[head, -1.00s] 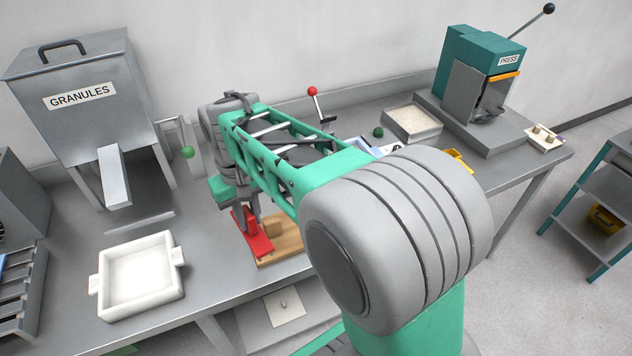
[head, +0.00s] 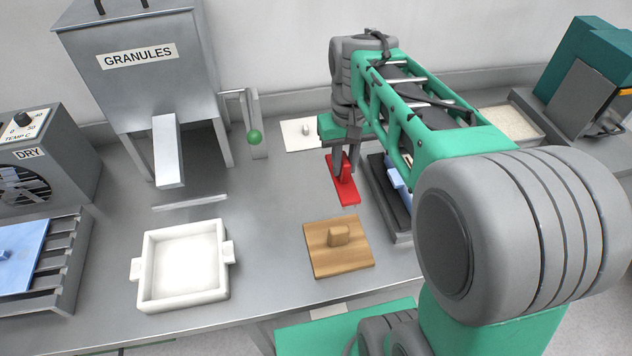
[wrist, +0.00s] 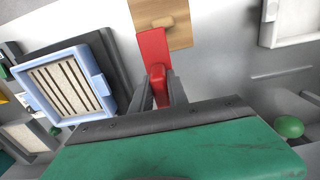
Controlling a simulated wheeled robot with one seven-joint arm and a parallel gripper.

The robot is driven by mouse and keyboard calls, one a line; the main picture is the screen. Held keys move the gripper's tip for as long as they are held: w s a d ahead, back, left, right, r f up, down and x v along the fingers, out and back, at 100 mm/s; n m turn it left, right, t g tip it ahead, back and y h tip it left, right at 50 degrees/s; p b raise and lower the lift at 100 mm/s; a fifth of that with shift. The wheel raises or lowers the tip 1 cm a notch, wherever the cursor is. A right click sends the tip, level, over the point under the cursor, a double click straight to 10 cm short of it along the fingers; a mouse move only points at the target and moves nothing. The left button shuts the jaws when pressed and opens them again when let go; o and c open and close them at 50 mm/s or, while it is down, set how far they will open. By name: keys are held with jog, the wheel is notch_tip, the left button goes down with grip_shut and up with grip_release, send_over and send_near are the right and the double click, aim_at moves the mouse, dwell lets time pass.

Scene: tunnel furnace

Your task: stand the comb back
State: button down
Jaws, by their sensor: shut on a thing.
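The comb, a red flat piece with an upright grip (head: 348,192), is in my gripper (head: 346,168), whose fingers close on its grip from both sides. It is low over the bench, behind the wooden board; I cannot tell whether it touches the bench. In the wrist view the red piece (wrist: 152,50) runs from between the fingers toward the wooden board (wrist: 180,38). A blue-framed tray (wrist: 32,78) with a pale bed and several dark grooves stands beside it; in the head view my arm hides most of that tray.
The wooden board (head: 325,262) with a knob lies near the bench's front edge. A green ball-topped lever (head: 254,137) and a white lidded plate (head: 297,144) stand behind. Bench between dish and board is clear.

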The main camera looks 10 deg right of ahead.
jog(key=d+f+b, duration=0.2)
jog(key=d+b, duration=0.1)
jog(key=d, duration=0.1)
jog(key=w+a+f+p, duration=0.1)
jog(key=w, duration=0.1)
jog(key=w+a+f, duration=0.1)
jog(key=w+a, duration=0.1)
jog(key=w, duration=0.1)
jog(key=w+a+f+p, duration=0.1)
jog(key=w, duration=0.2)
jog(key=shift+a+f+p, duration=0.2)
jog(key=shift+p, duration=0.1)
jog(key=shift+w+a+f+p, duration=0.3)
jog(key=shift+w+f, duration=0.4)
jog(key=shift+f, duration=0.9)
jog(key=shift+w+a+f+p, duration=0.15)
jog(key=shift+w+a+f, duration=0.4)
jog(key=shift+f, duration=1)
jog(key=shift+w+a+f+p, duration=0.2)
jog(key=shift+w+f, duration=0.65)
jog(key=shift+f, duration=0.75)
jog(key=c, duration=1.3)
grip_release()
